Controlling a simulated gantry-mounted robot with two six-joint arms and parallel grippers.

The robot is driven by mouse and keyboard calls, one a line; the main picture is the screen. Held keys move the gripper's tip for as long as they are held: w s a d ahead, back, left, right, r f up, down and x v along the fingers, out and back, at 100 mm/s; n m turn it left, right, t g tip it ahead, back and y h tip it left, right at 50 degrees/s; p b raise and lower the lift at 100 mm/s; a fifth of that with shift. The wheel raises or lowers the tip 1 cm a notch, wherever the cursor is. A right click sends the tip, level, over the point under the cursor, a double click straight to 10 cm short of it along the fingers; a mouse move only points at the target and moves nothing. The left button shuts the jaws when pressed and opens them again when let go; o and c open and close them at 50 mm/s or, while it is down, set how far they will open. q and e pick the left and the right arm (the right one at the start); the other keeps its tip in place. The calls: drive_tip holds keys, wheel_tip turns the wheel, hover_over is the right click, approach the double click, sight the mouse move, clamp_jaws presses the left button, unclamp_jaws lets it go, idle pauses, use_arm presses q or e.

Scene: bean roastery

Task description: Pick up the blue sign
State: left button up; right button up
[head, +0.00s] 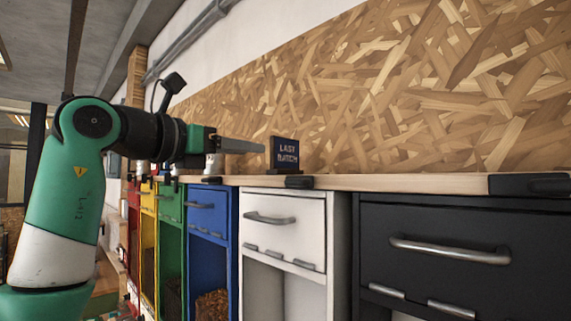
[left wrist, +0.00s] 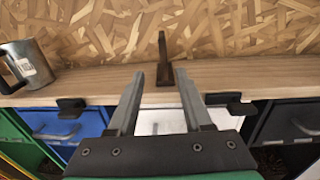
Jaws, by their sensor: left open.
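The blue sign (head: 286,155) is a small dark-blue upright plate lettered "LAST BATCH". It stands on the wooden shelf top above the white cabinet. In the left wrist view the sign (left wrist: 163,52) shows nearly edge-on as a thin dark upright on a small base. My left gripper (head: 258,147) points level at the sign from the left in the head view. In the left wrist view its open fingers (left wrist: 160,75) point toward the sign, which shows in the gap between the fingertips. The gripper is empty. My right gripper is in neither view.
A metal mug (left wrist: 27,66) with a label stands on the shelf at the left of the left wrist view. A chipboard wall (head: 400,100) rises behind the shelf (head: 400,183). Coloured drawer cabinets, including a black one (head: 450,255), sit below, with dark clips along the shelf edge.

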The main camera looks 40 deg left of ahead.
use_arm(q)
drive_tip(key=p, duration=0.4)
approach(298, 157)
drive_tip(key=shift+a+r, duration=0.55)
drive_tip(key=shift+w+f, duration=0.1)
drive_tip(key=shift+w, duration=0.3)
drive_tip(key=shift+f, duration=0.1)
drive_tip(key=w+p, duration=0.4)
drive_tip(key=shift+w+d, duration=0.1)
drive_tip(key=shift+w, duration=0.05)
drive_tip(key=shift+w+f+p, duration=0.1)
drive_tip(key=shift+w+p, duration=0.2)
drive_tip(key=shift+w, duration=0.1)
drive_tip(key=shift+w+f, duration=0.1)
drive_tip(key=shift+f, duration=0.15)
clamp_jaws()
